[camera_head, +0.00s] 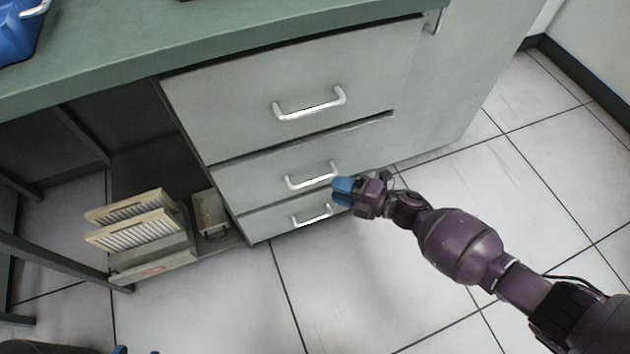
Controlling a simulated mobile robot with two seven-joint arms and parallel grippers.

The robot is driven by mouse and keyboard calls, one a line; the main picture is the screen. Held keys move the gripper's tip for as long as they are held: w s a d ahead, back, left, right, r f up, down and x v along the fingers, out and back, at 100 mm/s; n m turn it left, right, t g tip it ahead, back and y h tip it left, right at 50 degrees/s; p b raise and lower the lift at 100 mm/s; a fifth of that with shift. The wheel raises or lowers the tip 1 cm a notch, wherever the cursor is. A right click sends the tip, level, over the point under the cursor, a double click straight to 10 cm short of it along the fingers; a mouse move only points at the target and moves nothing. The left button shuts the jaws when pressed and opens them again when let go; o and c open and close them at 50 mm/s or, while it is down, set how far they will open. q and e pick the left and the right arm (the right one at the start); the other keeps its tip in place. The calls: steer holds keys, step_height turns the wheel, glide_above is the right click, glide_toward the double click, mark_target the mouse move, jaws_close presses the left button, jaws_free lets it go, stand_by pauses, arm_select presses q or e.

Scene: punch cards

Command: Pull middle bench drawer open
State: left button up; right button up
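The bench has a grey drawer stack with a large top drawer (255,110), a middle drawer (262,185) and a bottom drawer (270,224), each with a white bar handle. The middle drawer looks shut. My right gripper (340,190) has blue fingertips and is at the right end of the middle handle (305,180). Its fingers overlap that end of the handle in the picture; I cannot tell whether they touch it or how far apart they are. My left gripper is not clearly shown; only a small blue and dark part shows at the bottom left edge.
The green bench top (200,38) overhangs the drawers. A blue bin (18,35) stands on it at the far left. Under the bench, left of the drawers, is a unit holding cream card stacks (135,225). The tiled floor (370,290) in front is clear.

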mark_target(314, 183)
steer(key=b+x, duration=0.1)
steer(key=x, duration=0.5)
steer(key=shift+a, duration=0.35)
steer(key=shift+w, duration=0.1)
steer(key=shift+f, duration=0.1)
jaws_close()
